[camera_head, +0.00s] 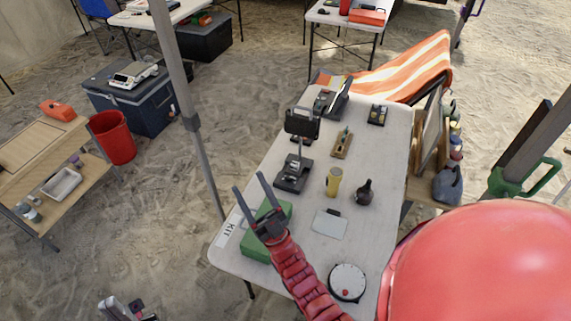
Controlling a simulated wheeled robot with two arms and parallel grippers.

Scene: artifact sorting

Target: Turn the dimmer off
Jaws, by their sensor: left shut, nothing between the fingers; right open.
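A lamp-like device stands on the white table (385,150). Its dark panel (301,124) sits on a thin stem above a black base (292,174) with small grey parts on top. This base may be the dimmer; its setting is too small to read. My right gripper (250,184) is open and empty, its fingers spread in a V over the green kit box (278,213), left of and nearer than the base and apart from it. My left gripper (124,308) shows at the bottom left edge, shut and empty, away from the table.
A yellow cylinder (334,182), a dark bulb-shaped item (365,192), a grey-white card (330,223) and a white round dial (347,281) lie to the right of the kit box. A grey pole (190,120) rises left of the table.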

